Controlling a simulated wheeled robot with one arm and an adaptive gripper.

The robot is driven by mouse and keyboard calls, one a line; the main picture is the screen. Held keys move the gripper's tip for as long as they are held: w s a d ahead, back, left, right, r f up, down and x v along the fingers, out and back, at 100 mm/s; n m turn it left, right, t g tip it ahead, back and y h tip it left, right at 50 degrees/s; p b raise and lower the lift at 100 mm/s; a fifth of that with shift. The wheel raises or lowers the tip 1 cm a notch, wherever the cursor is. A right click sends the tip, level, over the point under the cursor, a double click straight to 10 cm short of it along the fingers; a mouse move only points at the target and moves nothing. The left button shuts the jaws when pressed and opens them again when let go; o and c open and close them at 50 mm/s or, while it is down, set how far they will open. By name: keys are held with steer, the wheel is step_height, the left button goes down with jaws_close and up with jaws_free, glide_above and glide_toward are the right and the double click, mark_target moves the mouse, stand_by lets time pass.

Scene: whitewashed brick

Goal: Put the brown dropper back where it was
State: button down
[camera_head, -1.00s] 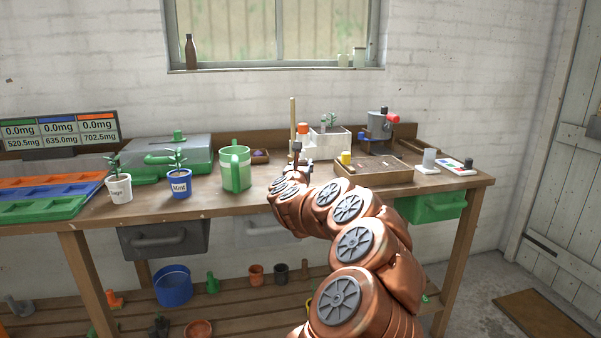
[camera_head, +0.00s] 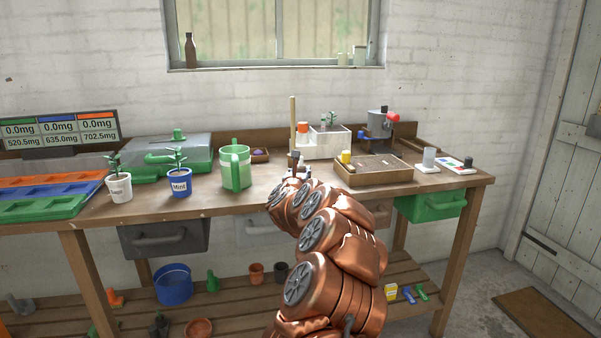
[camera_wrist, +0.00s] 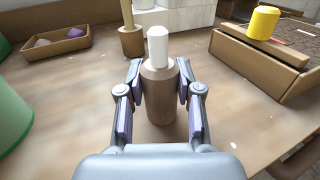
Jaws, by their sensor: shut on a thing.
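The brown dropper (camera_wrist: 159,92), a brown bottle with a white top, stands upright between the two fingers of my gripper (camera_wrist: 160,88) in the wrist view. My gripper is shut on its body. In the head view my gripper (camera_head: 293,171) is above the front middle of the workbench (camera_head: 255,203), left of a wooden box (camera_head: 376,177). The dropper is small there and partly hidden by my arm. Its base is low over the bench top; I cannot tell whether it touches.
A brown holder with an upright stick (camera_head: 293,118) and a white block (camera_head: 322,148) stand behind the dropper. A green mug (camera_head: 236,168) is to the left. A small tray (camera_wrist: 57,45) lies at the back left. Bare bench top surrounds the dropper at the front and left.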

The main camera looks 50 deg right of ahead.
steer(key=shift+f+b, duration=0.1)
steer(key=shift+b, duration=0.2)
steer(key=c, duration=0.8)
jaws_free()
steer(key=shift+o, duration=0.2)
steer(key=shift+r+p, duration=0.2)
steer(key=shift+p, duration=0.1)
steer(key=b+v, duration=0.1)
steer(key=v, duration=1.1)
